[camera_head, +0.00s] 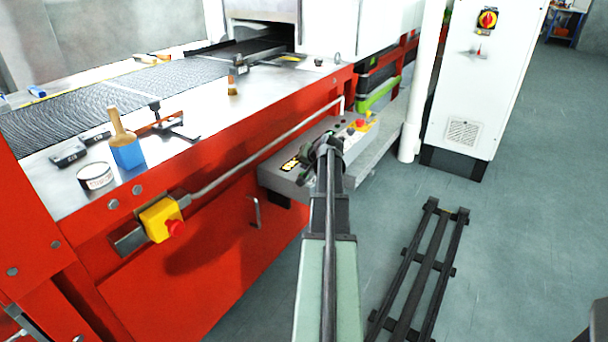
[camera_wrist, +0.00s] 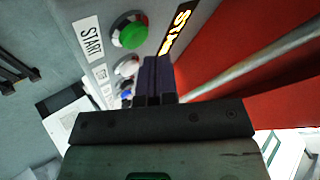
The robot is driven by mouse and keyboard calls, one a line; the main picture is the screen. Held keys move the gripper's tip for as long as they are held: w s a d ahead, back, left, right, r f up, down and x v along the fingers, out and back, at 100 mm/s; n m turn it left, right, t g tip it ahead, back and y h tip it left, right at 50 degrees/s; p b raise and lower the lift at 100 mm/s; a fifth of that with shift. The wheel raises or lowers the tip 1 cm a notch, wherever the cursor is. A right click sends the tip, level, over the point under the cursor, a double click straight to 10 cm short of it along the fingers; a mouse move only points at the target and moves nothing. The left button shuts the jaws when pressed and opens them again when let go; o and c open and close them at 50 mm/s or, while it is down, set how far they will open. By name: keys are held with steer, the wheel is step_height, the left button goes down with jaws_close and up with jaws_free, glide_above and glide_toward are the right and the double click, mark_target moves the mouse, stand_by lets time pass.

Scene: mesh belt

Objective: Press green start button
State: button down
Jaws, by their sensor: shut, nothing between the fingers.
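The green start button (camera_wrist: 130,33) is a round green cap in a pale ring, beside a white START label (camera_wrist: 90,40) on the grey control panel (camera_head: 277,172). My gripper (camera_wrist: 157,64) is shut and empty. In the wrist view its fingertips are just below and right of the green button, over the panel; I cannot tell whether they touch it. In the head view my gripper (camera_head: 324,150) is over the panel, and my arm hides much of the panel, so the green button is not clear there.
A white button (camera_wrist: 126,67) and a blue one sit beside the green button. A lit display (camera_wrist: 175,32) is close by. A red emergency stop (camera_head: 360,123) is at the panel's far end. A metal rail (camera_head: 270,148) runs along the red machine.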

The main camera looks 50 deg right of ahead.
steer(key=shift+f, duration=0.1)
steer(key=shift+f+b, duration=0.35)
steer(key=shift+b, duration=0.05)
steer(key=shift+f+b, duration=0.55)
stand_by(0.4)
steer(key=shift+r, duration=0.15)
steer(key=shift+r+p, duration=0.85)
steer(key=shift+p, duration=0.15)
step_height(320, 180, up, 5)
steer(key=p, duration=0.5)
steer(key=shift+r, duration=0.1)
